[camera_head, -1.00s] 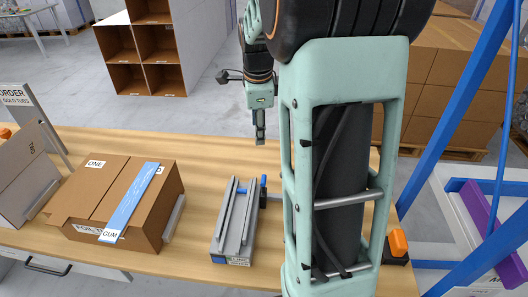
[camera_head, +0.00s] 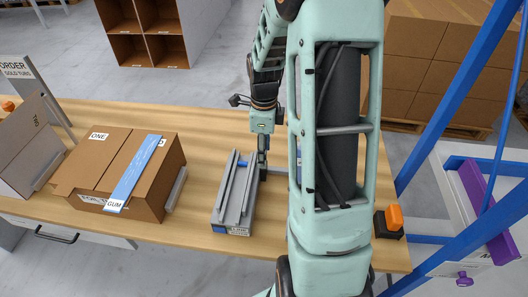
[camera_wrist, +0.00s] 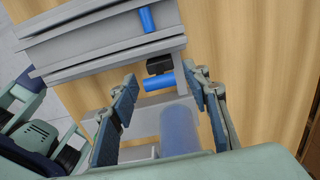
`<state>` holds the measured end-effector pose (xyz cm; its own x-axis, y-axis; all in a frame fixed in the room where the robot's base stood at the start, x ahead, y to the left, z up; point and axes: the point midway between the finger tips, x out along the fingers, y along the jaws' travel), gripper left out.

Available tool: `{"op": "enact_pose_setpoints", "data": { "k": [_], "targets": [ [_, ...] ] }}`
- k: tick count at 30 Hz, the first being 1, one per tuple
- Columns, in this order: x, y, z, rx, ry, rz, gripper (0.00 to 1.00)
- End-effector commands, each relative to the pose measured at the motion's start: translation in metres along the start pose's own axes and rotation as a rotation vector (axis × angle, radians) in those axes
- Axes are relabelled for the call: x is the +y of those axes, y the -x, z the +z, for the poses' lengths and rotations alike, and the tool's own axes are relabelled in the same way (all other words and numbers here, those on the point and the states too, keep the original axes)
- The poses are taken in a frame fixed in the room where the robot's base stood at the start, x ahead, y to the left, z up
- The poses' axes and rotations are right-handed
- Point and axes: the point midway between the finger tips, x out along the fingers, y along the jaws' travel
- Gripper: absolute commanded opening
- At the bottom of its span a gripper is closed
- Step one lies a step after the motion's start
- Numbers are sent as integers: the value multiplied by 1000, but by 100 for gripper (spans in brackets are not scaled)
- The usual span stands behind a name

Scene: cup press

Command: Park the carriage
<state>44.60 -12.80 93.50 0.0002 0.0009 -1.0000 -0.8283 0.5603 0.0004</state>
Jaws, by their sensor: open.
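A grey device with long parallel rails (camera_head: 228,205) lies on the wooden table; I cannot tell which of its parts is the carriage. In the wrist view its grey slabs (camera_wrist: 95,48) cross the top left. A short blue handle (camera_wrist: 158,82) beside a black block (camera_wrist: 159,65) shows between the fingertips. A larger pale-blue cylinder (camera_wrist: 178,130) stands nearer the camera, over a grey plate. My gripper (camera_wrist: 163,78) is open, its fingers on either side of the handle, with no clear contact. In the head view my gripper (camera_head: 262,152) is at the device's far right end and hides the handle.
A brown carton (camera_head: 95,160) with a blue strip (camera_head: 134,172) lies left of the device. An orange button (camera_head: 394,217) on a black base sits near the table's right edge. Blue posts (camera_head: 470,120) rise beyond that edge.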

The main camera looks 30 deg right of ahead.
Motion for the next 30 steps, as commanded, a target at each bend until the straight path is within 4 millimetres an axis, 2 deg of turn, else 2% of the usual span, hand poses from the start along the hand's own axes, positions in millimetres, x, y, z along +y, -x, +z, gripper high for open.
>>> {"op": "enact_pose_setpoints", "data": {
  "k": [11, 22, 30],
  "targets": [
    [0, -6, 0, 0, 0, -1, 42],
    [0, -5, 0, 0, 1, -1, 2],
    [0, -5, 0, 0, 1, -2, 0]
  ]
}}
